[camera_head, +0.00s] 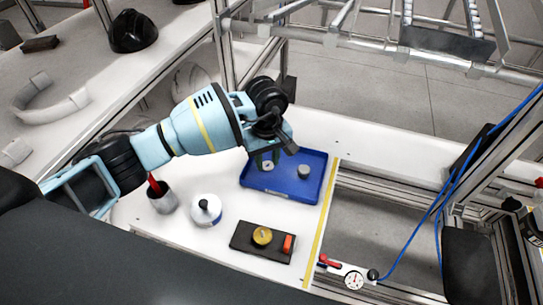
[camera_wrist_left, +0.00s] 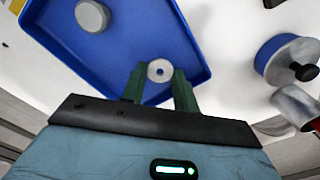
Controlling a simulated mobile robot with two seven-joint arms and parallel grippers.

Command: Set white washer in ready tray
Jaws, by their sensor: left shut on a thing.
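The white washer (camera_wrist_left: 160,71), a small pale ring with a dark centre hole, is between the fingertips of my left gripper (camera_wrist_left: 158,80) in the left wrist view. My left gripper (camera_head: 266,158) is shut on it and points down over the left part of the blue tray (camera_head: 290,186). The washer (camera_head: 267,165) shows partly beside the fingers in the head view. The tray floor (camera_wrist_left: 130,35) lies behind it in the wrist view; I cannot tell whether the washer touches it. My right gripper is not in view.
A grey round piece (camera_head: 303,171) stands in the tray's right half. A white-and-blue pot (camera_head: 206,212), a grey cup (camera_head: 162,201) with a red-handled tool, and a black plate (camera_head: 247,247) with yellow and orange pieces stand nearer. A yellow strip (camera_head: 322,222) edges the table.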

